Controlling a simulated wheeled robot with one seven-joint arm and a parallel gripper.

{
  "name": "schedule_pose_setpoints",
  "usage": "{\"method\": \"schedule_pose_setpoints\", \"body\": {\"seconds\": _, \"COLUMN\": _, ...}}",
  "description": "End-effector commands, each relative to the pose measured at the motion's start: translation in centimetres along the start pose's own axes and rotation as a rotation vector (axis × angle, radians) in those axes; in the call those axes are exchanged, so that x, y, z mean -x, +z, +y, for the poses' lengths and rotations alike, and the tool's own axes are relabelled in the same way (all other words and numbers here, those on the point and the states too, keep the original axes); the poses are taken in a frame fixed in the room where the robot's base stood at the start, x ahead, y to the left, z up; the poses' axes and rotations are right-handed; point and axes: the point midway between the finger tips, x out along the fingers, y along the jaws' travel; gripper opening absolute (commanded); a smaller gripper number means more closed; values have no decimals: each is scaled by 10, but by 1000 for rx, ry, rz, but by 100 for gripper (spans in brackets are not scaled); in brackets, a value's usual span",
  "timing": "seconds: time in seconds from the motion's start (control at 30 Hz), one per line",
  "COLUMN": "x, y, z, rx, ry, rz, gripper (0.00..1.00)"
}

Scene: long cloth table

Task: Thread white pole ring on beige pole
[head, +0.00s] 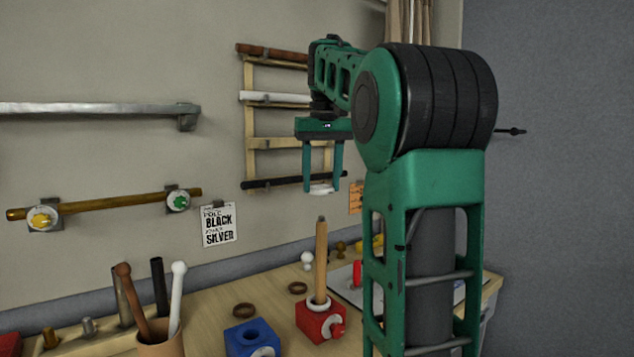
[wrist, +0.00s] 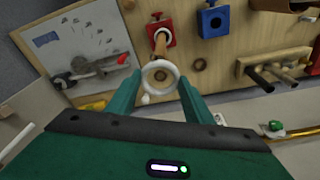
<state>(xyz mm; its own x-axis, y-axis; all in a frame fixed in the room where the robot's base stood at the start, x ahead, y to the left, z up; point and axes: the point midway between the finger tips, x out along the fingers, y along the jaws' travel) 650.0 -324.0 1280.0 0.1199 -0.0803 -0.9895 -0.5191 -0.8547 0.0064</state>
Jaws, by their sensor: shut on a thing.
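My gripper (head: 322,186) is shut on a white ring (wrist: 149,82), which sits between the two green fingertips. The ring also shows as a pale sliver at the fingertips in the head view (head: 321,191). The beige pole (head: 321,262) stands upright in a red block (head: 313,321) on the table, with a pale collar at its foot. In the head view the ring is above the pole's top, with a gap. In the wrist view the pole (wrist: 160,42) appears just beyond the ring, its near end close to the ring's far edge.
A blue block (head: 251,338) with a hole stands left of the red block. Brown rings (head: 244,310) lie behind it. A wall rack (head: 250,130) with rods is behind my gripper. A whiteboard (wrist: 75,45) lies beside the red block.

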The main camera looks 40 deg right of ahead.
Motion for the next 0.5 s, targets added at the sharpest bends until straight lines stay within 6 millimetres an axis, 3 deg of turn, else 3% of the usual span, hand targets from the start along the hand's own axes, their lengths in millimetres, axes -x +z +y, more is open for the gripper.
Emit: {"method": "schedule_pose_setpoints", "body": {"seconds": 0.5, "x": -19, "y": -1, "z": 0, "rx": -5, "ry": 10, "rz": -3, "gripper": 26}}
